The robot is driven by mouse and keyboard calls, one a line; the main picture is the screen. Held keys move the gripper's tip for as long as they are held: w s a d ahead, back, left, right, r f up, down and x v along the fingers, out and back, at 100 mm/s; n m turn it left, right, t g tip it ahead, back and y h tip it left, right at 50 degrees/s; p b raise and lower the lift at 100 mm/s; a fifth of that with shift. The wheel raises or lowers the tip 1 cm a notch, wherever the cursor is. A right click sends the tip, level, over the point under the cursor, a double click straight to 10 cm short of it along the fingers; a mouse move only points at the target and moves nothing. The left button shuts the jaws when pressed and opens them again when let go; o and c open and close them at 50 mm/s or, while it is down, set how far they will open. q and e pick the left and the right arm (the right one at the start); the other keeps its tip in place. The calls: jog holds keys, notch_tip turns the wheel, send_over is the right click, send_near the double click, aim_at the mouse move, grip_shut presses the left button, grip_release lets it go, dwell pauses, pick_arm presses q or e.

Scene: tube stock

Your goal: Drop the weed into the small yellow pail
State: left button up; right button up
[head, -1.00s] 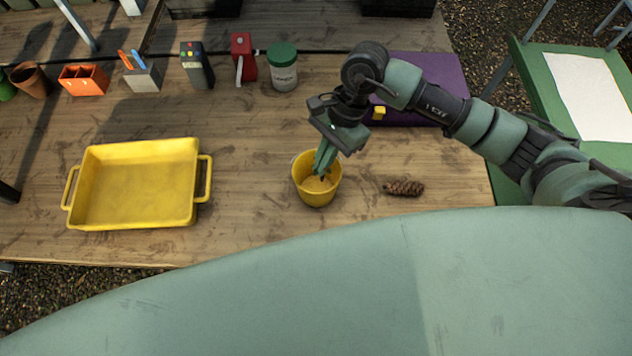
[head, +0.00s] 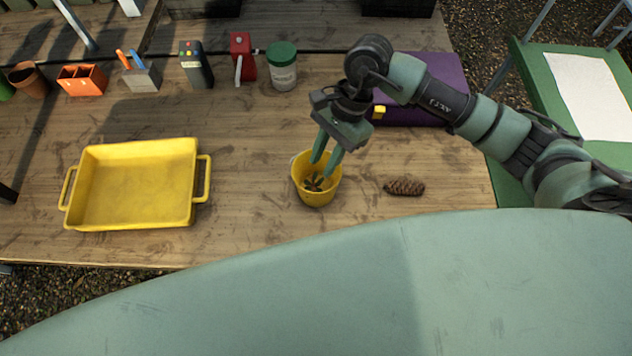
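The small yellow pail (head: 318,198) stands upright on the wooden table, right of centre in the head view. The weed (head: 314,183), a small dark leafy thing, lies inside the pail. My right gripper (head: 326,168) is over the pail with its two green fingers spread apart, fingertips around the height of the rim. Nothing shows between the fingers. My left gripper is not in view.
A brown pine cone (head: 404,187) lies right of the pail. A yellow tray (head: 136,223) sits to the left, with clear table between. A purple box (head: 437,75) is behind my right arm. A green-lidded jar (head: 282,68) and several containers line the back.

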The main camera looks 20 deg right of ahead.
jog(key=b+v, duration=0.1)
jog(key=v, duration=0.5)
jog(key=shift+b, duration=0.35)
